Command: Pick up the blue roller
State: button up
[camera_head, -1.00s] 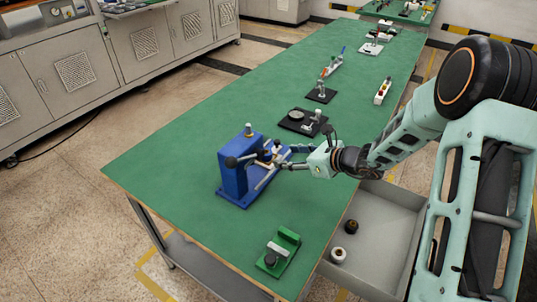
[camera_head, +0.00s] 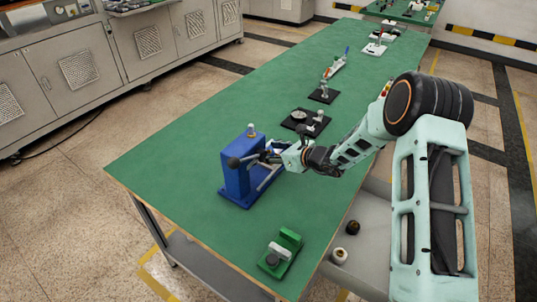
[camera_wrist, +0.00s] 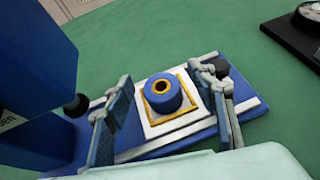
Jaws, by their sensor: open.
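The blue roller (camera_wrist: 166,95) is a short blue cylinder with a brass-coloured ring around the hole in its top. In the wrist view it stands upright on a white square plate with a yellow outline (camera_wrist: 150,130), on the base of the blue press (camera_head: 235,172). My gripper (camera_wrist: 161,72) is open, with one finger on each side of the roller and a visible gap on both sides. In the head view my gripper (camera_head: 276,158) is at the right side of the press, and I cannot make out the roller there.
The press column (camera_wrist: 35,70) rises close on the left, with dark knobs nearby. A green fixture (camera_head: 281,252) sits at the near table edge. Black fixtures (camera_head: 305,122) stand farther back. The left part of the green table (camera_head: 180,150) is clear.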

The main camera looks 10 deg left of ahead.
jog(key=shift+w+a+f, duration=0.1)
jog(key=shift+a, duration=0.05)
jog(key=c, duration=1.2)
jog(key=shift+c, duration=0.4)
